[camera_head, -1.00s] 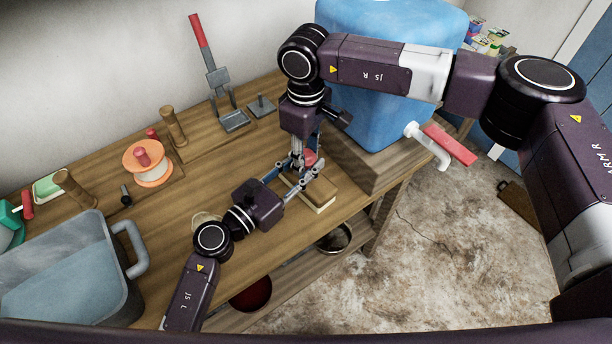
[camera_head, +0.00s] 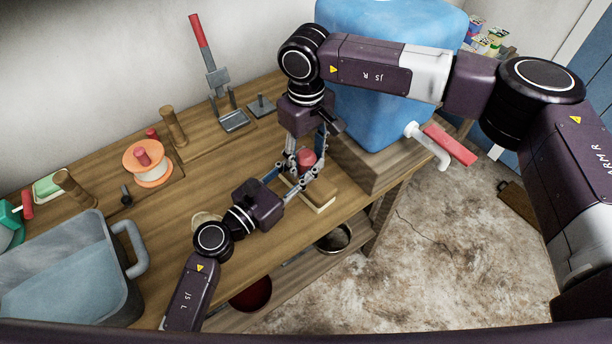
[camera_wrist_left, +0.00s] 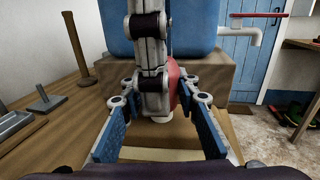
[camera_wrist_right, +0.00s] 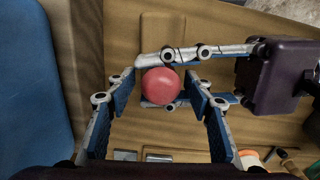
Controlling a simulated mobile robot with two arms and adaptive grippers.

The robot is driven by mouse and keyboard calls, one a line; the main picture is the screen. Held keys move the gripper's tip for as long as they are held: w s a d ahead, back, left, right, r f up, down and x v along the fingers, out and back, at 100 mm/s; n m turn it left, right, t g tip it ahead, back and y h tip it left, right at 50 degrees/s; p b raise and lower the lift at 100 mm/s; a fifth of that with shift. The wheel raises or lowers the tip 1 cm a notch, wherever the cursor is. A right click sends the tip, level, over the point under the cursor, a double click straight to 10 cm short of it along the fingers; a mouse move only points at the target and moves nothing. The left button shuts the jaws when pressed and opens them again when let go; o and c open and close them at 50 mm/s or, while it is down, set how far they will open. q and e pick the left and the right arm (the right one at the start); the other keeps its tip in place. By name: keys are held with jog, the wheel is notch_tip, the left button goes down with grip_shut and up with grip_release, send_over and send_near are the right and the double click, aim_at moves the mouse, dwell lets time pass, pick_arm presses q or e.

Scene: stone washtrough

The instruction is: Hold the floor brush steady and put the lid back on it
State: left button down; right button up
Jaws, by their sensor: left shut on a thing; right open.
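The lid's round red knob (camera_head: 306,160) stands above the brush. It also shows in the right wrist view (camera_wrist_right: 162,84) and partly in the left wrist view (camera_wrist_left: 174,84). The lid's plate is hidden, so I cannot tell how it sits. My right gripper (camera_head: 304,156) points down from above, open, with its fingers apart on either side of the knob.
A large blue tank (camera_head: 385,75) with a white tap (camera_head: 428,145) stands on a wooden block close behind my right gripper. A grey basin (camera_head: 65,270) stands at the left. A spool (camera_head: 148,164) and dustpan-like tool (camera_head: 220,85) are farther back.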

jog(key=shift+r, duration=2.3)
jog(key=shift+a, duration=0.1)
jog(key=shift+c, duration=1.4)
jog(key=shift+r+m, duration=0.6)
jog(key=shift+r, duration=1.15)
jog(key=shift+f, duration=4.05)
